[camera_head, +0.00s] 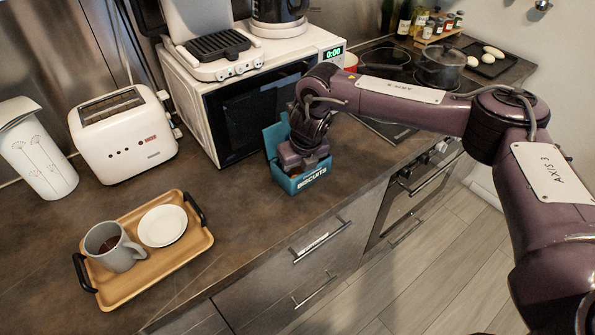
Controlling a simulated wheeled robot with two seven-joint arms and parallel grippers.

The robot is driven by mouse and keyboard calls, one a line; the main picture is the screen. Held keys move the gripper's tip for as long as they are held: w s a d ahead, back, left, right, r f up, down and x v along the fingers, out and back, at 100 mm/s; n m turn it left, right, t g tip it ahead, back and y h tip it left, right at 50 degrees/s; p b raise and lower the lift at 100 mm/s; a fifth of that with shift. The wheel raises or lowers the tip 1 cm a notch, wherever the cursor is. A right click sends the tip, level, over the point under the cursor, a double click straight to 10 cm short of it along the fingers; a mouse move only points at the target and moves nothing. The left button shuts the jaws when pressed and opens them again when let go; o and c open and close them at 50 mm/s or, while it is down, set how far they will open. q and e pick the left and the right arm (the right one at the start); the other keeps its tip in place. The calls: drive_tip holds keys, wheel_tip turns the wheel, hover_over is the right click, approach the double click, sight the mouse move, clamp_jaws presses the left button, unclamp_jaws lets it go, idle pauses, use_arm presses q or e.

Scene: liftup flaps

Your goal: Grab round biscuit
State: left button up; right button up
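A blue biscuit box (312,177) marked BISCUITS stands on the dark countertop in front of the microwave, with its lid raised at the back. My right gripper (303,163) reaches down into the box from above. Its fingertips are hidden inside the box, so I cannot see whether they are open or shut. No round biscuit is visible; the box walls and my gripper hide what is inside. My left gripper is not in the picture.
A wooden tray (190,248) with a grey mug (113,247) and a white saucer (162,226) sits at the front left. A toaster (122,133), a white canister (37,150) and a microwave (215,110) stand behind. Counter between tray and box is clear.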

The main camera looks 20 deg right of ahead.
drive_tip(key=c, duration=0.5)
drive_tip(key=shift+r, duration=0.1)
